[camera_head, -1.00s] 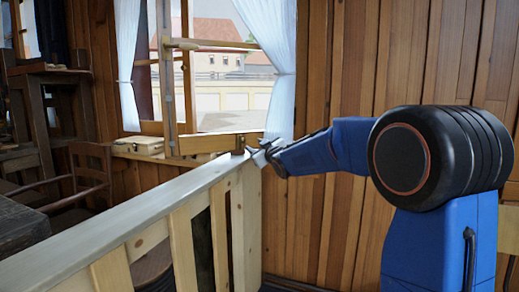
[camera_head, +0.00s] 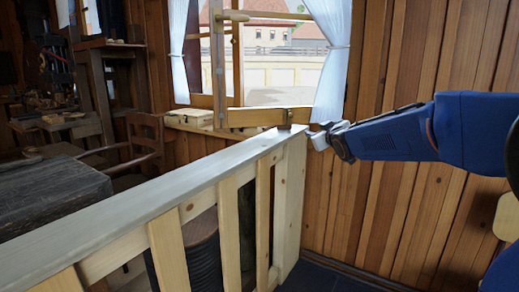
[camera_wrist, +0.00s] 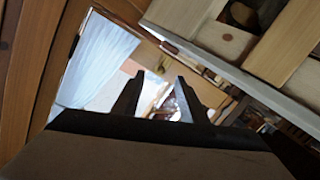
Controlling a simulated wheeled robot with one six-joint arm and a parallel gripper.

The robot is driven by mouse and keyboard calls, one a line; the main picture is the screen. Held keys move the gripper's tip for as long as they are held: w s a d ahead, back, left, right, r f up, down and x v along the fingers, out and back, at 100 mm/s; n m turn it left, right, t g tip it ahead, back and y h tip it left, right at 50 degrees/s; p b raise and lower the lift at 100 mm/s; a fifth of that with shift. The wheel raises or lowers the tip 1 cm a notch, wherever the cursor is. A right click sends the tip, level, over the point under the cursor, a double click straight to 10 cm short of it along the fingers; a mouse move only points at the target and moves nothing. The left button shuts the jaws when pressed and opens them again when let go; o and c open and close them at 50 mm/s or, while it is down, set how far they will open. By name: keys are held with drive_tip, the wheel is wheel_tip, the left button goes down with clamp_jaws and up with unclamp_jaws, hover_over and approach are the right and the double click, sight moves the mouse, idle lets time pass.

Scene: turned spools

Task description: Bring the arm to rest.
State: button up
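My gripper (camera_head: 322,136) is at the end of my blue arm, close to the far end of the pale wooden railing (camera_head: 170,192). In the wrist view my gripper (camera_wrist: 158,86) shows two dark fingers standing apart, with only the window and room seen between them. Nothing is held. The railing also shows at the upper right of the wrist view (camera_wrist: 230,76).
A plank wall (camera_head: 400,210) stands behind my arm. An open window with white curtains (camera_head: 334,55) is beyond the railing. A wooden chair (camera_head: 145,140), a dark table (camera_head: 50,190) and a pale box (camera_head: 195,117) are on the far side at left.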

drive_tip(key=s+f+m+g, duration=0.2)
drive_tip(key=s+f, duration=0.6)
drive_tip(key=s, duration=0.9)
drive_tip(key=s+d+f+m+g+h, duration=0.1)
drive_tip(key=s+f+g, duration=0.5)
drive_tip(key=s, duration=1.1)
drive_tip(key=s+d+f+m+g, duration=0.1)
drive_tip(key=s+f+m+g, duration=0.2)
drive_tip(key=s+f, duration=0.7)
drive_tip(key=s, duration=0.7)
drive_tip(key=shift+s+f+g, duration=0.15)
drive_tip(key=shift+f+g, duration=0.25)
